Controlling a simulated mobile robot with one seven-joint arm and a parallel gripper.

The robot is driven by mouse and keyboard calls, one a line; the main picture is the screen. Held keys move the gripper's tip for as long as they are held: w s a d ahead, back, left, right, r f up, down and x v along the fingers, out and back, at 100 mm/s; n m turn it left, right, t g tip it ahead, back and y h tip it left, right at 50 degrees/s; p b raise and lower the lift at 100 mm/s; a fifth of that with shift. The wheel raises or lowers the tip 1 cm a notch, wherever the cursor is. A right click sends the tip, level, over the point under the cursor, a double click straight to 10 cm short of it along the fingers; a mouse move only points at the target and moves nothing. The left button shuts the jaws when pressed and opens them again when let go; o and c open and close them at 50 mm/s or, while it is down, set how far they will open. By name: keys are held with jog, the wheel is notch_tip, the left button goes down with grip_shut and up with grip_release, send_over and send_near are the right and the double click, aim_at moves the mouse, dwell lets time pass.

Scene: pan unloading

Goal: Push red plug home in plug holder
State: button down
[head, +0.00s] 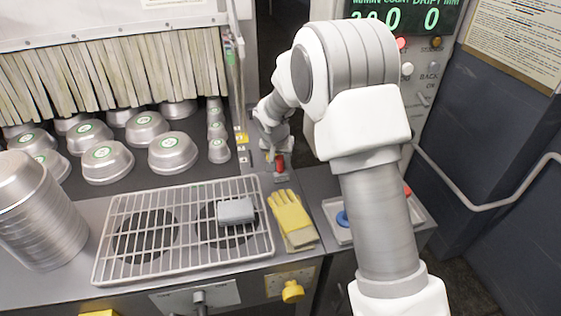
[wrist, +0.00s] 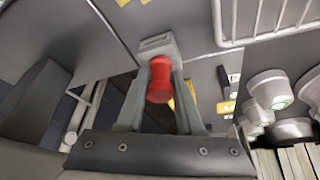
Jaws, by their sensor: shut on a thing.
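The red plug (head: 280,163) stands at the right end of the metal counter, just below my gripper (head: 274,148). In the wrist view the red plug (wrist: 160,80) sits between the two grey fingers of my gripper (wrist: 160,95), which is shut on it. The grey plug holder (wrist: 156,46) is right beyond the plug, in line with it. The plug's far end meets the holder, but how deep it sits is hidden. In the head view the holder (head: 281,176) is a small block under the plug.
A wire rack (head: 110,246) with a grey block (head: 236,211) on it lies left of a yellow glove (head: 291,217). Upturned metal pans (head: 173,152) fill the back left, by a pan stack (head: 38,215). A tray (head: 341,233) and control panel (head: 420,70) are at right.

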jog(key=shift+f, duration=0.15)
jog(key=shift+c, duration=2.4)
grip_release()
jog(key=v, duration=1.7)
jog(key=shift+s+r, duration=0.15)
jog(key=shift+r, duration=0.05)
